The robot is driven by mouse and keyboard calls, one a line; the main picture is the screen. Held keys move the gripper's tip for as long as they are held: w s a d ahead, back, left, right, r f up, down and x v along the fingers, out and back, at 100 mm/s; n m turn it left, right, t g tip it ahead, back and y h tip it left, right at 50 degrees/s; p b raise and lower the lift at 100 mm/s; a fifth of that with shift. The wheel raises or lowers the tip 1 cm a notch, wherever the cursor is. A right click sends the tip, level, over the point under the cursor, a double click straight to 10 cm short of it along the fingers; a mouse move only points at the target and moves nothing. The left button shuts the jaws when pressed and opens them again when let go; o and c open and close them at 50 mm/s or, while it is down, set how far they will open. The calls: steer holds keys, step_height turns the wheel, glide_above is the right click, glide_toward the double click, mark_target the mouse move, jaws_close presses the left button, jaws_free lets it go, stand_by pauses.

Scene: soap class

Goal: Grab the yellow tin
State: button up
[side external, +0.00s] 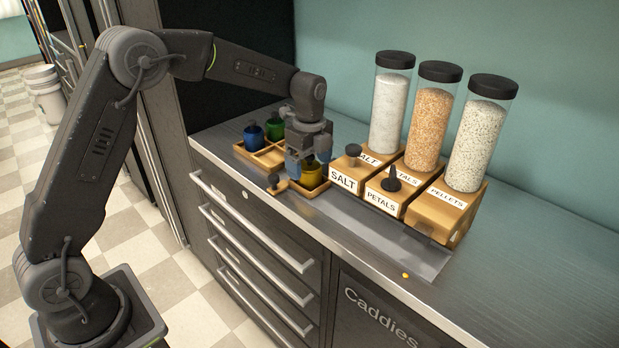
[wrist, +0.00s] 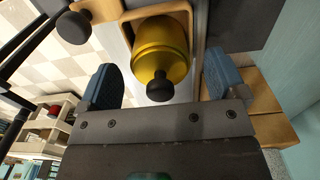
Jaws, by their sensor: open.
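The yellow tin (side external: 311,176) stands upright in the right end of a wooden caddy on the counter, partly hidden behind my gripper in the side view. In the wrist view the yellow tin (wrist: 161,48) has a dark round knob on top and lies between my two blue fingers. My gripper (side external: 306,165) is open and points down over it. In the wrist view my gripper (wrist: 165,85) has one finger on each side of the tin, with gaps between.
The wooden caddy (side external: 268,159) also holds a blue tin (side external: 254,135) and a green tin (side external: 275,127) to the left. Wooden dispensers with tall jars of salt (side external: 389,115), petals (side external: 429,125) and pellets (side external: 480,145) stand close on the right. The counter's right part is clear.

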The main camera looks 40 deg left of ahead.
step_height(320, 180, down, 2)
steer(key=shift+f, duration=0.1)
steer(key=c, duration=1.1)
